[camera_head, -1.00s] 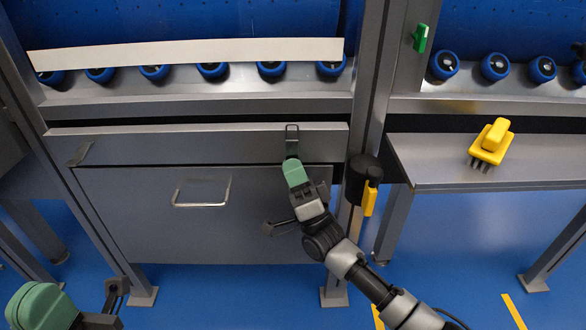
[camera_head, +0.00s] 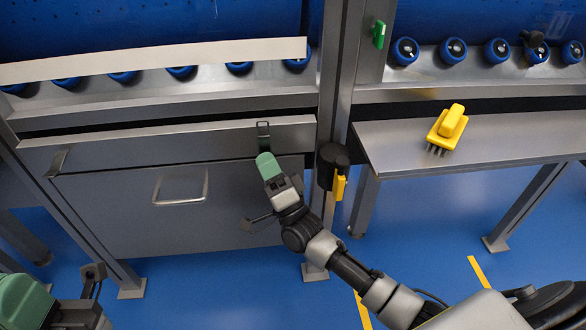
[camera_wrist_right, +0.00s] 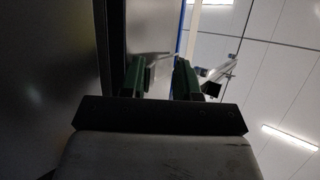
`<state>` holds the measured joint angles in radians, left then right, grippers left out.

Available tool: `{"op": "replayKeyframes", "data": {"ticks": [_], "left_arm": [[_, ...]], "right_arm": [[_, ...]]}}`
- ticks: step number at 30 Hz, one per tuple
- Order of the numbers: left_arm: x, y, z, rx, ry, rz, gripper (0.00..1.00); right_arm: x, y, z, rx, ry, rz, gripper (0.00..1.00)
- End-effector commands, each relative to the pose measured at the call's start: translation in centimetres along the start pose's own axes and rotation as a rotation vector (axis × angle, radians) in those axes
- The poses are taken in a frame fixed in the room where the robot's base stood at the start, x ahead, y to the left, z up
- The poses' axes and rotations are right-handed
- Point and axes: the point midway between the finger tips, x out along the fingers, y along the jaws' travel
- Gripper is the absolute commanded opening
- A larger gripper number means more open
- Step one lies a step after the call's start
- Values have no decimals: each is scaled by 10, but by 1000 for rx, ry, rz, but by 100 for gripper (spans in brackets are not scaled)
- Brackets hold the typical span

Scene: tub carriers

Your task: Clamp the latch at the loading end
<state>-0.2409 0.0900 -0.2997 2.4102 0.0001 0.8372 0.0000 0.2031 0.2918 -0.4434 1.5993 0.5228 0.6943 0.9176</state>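A grey metal front panel (camera_head: 150,148) carries a dark latch (camera_head: 263,138) with a wire loop near its right end. A second latch (camera_head: 57,163), with its plate tilted out, is at the panel's left end. My right gripper (camera_head: 266,163), green-tipped, is just below the right latch, partly covering its lower part. In the right wrist view, its green fingers (camera_wrist_right: 161,80) stand apart, with a thin metal piece (camera_wrist_right: 150,68) seen between them. I cannot tell whether they touch it. My left gripper (camera_head: 20,298) is at the lower left, far from the panel; its fingers are unclear.
A lower panel with a wire handle (camera_head: 180,188) is below. A black holder with a yellow tab (camera_head: 333,168) is on the post right of my gripper. A yellow brush (camera_head: 447,128) lies on the side shelf (camera_head: 490,145). Blue rollers (camera_head: 240,67) line the rack above.

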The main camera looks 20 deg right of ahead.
Motion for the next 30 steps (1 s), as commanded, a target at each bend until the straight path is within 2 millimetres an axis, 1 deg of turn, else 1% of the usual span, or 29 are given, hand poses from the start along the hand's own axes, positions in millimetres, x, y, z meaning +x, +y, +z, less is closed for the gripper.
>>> {"op": "replayKeyframes", "data": {"ticks": [1,30], "left_arm": [[16,0,-2,0,1,0,0],[159,-2,-24,0,1,0,0]], "right_arm": [[4,-7,-1,11,-1,27,31],[7,-36,-2,202,0,486,31]]}}
